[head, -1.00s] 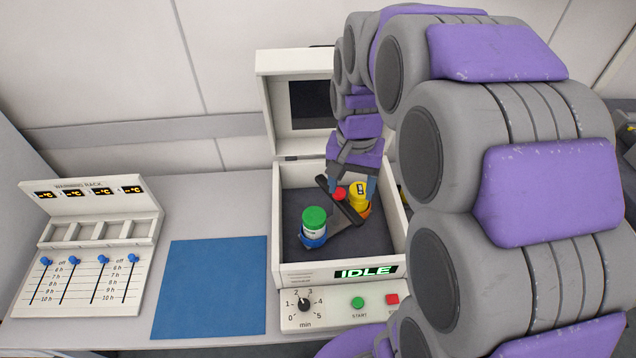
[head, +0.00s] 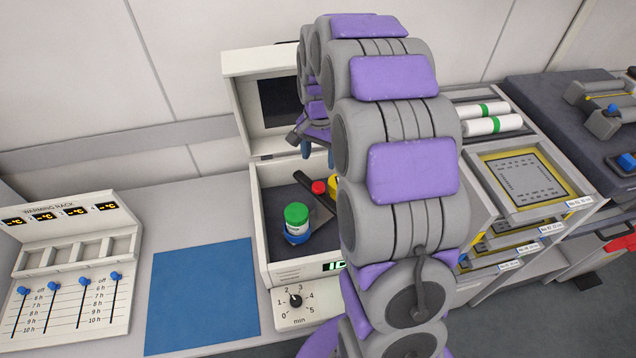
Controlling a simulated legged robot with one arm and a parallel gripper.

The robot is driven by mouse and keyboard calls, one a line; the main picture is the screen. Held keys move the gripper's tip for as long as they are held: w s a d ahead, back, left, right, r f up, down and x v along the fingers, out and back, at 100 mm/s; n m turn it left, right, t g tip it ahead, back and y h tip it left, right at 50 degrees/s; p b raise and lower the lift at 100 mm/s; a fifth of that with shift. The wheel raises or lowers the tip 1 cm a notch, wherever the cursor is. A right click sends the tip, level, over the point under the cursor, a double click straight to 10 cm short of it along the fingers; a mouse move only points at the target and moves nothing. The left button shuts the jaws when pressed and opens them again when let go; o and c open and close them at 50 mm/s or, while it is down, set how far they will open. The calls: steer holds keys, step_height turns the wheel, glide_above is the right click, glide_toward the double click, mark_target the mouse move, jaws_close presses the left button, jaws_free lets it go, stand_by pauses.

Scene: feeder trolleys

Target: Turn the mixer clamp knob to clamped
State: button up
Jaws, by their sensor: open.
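The mixer (head: 258,225) is a white box with its lid raised at the back. Inside its dark tray are a green-capped jar in a blue holder (head: 297,224), a yellow-topped container (head: 334,183) mostly hidden by my arm, and a dark bar (head: 314,196) with a red knob (head: 319,187) on it. I take the red knob to be the clamp knob. My gripper (head: 318,151) is above the back of the mixer, behind the knob and apart from it. Its fingers are small and partly covered by my arm, but stand open and empty.
A warming rack (head: 70,255) with blue sliders stands at the left, with a blue mat (head: 203,297) beside it. The mixer's timer dial (head: 296,301) is at the front. A trolley with framed trays (head: 527,181) stands to the right. My arm covers the mixer's right side.

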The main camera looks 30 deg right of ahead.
mark_target(318, 186)
steer(key=f, duration=0.3)
steer(key=f+b, duration=0.1)
steer(key=f, duration=0.5)
steer(key=shift+a+f, duration=0.2)
steer(key=shift+a, duration=0.2)
steer(key=shift+d+f+b, duration=0.1)
steer(key=shift+f+b, duration=0.2)
steer(key=shift+f, duration=0.3)
steer(key=shift+d+f, duration=0.1)
steer(key=shift+d, duration=0.15)
steer(key=shift+a, duration=0.2)
steer(key=c, duration=0.4)
jaws_close()
